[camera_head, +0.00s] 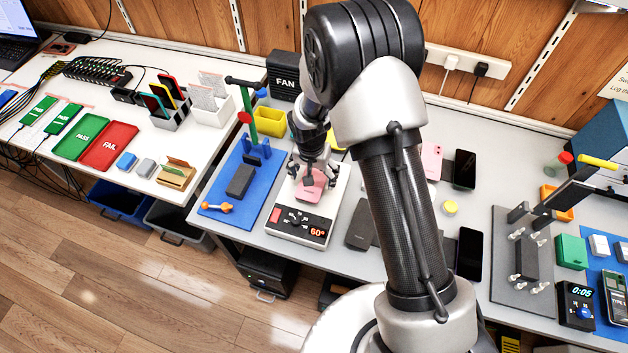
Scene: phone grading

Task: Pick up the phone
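A pink phone (311,186) lies on the white heating plate (337,192), whose red display reads 60°. My gripper (312,176) points down right over this phone. Its fingers look spread, one at each side of the phone. I cannot tell whether the fingertips touch it, and the gripper hides the phone's far end. Another pink phone (432,160) lies farther right on the grey table, partly behind my arm. A black phone (464,170) lies beside it, and another black phone (468,254) lies nearer the front edge.
A blue mat (219,205) with a dark block (240,180) and a green-posted stand lies left of the plate. A dark flat item (360,226) lies to its right. A black FAN box (284,76) and yellow bin (270,120) stand behind. A clamp fixture (525,255) stands at right.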

